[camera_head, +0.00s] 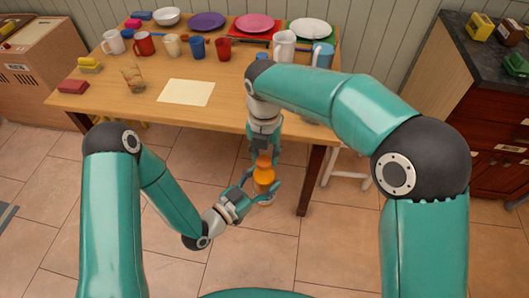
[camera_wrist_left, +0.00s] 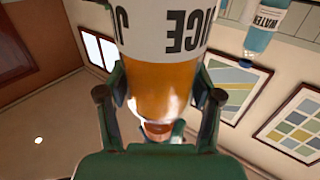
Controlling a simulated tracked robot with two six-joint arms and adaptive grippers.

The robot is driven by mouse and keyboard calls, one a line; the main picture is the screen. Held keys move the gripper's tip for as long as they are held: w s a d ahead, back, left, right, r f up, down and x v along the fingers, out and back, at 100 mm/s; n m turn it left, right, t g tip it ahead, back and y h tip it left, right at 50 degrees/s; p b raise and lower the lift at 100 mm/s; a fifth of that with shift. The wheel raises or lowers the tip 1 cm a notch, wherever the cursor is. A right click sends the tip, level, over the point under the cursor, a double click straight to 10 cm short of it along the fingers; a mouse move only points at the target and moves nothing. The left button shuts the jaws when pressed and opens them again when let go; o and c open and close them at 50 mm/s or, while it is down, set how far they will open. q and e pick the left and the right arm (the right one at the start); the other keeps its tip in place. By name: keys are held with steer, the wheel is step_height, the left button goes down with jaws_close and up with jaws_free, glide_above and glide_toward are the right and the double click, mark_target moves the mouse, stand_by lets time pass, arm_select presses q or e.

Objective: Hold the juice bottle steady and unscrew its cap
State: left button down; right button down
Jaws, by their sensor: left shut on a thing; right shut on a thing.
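The juice bottle (camera_head: 264,183) is orange and held in the air in front of the table's near edge. My left gripper (camera_head: 254,188) comes from the left and is shut around its body. In the left wrist view the bottle (camera_wrist_left: 165,85), with its white JUICE label upside down, sits between the left fingers (camera_wrist_left: 158,100). My right gripper (camera_head: 264,152) points down from above and is shut on the orange-red cap (camera_head: 264,161). The cap also shows low in the left wrist view (camera_wrist_left: 157,128). Whether the cap's thread is loose cannot be told.
The wooden table (camera_head: 235,85) behind holds several mugs, bowls and plates, a glass (camera_head: 132,77) and a pale mat (camera_head: 187,92). A white stool (camera_head: 345,168) stands right of the table leg. The tiled floor in front is open.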

steer(key=shift+r, duration=0.25)
steer(key=shift+r, duration=0.85)
steer(key=shift+r, duration=0.1)
